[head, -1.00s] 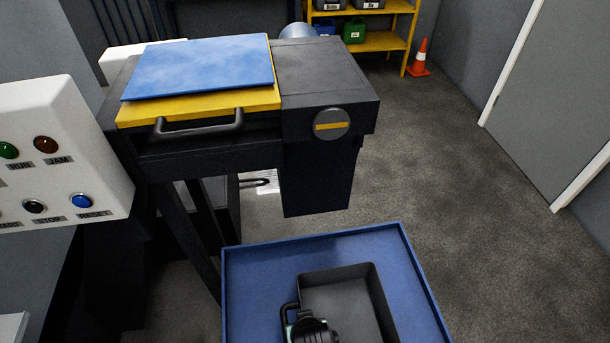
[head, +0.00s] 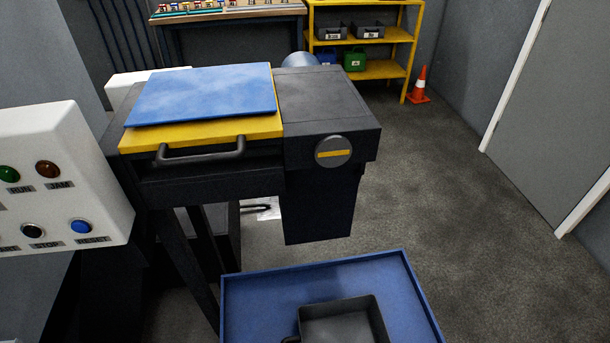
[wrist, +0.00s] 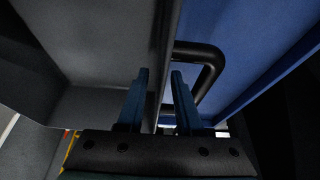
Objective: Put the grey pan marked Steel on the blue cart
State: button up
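The grey pan (head: 343,318) sits inside the raised edges of the blue cart (head: 265,283), low in the head view, with its lower part cut off. Its black handle (head: 290,339) is on its left side. No Steel marking is legible. In the wrist view, my gripper (wrist: 160,74) has its two blue fingers apart, close by the pan's grey wall (wrist: 95,45) and the black handle loop (wrist: 212,68). The blue cart surface fills the right side there. My gripper is outside the head view.
A dark machine (head: 325,105) with a yellow drawer and blue top (head: 205,93) stands just beyond the cart. A white button panel (head: 60,180) is at left. Yellow shelves (head: 385,70), an orange cone (head: 419,85) and a workbench (head: 230,18) are behind. Floor on the right is clear.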

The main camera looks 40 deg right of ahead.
jog(key=shift+r, duration=0.3)
jog(key=p+v, duration=0.2)
jog(key=v, duration=0.9)
jog(key=shift+s+a+r+p, duration=0.15)
jog(key=shift+r+p, duration=0.2)
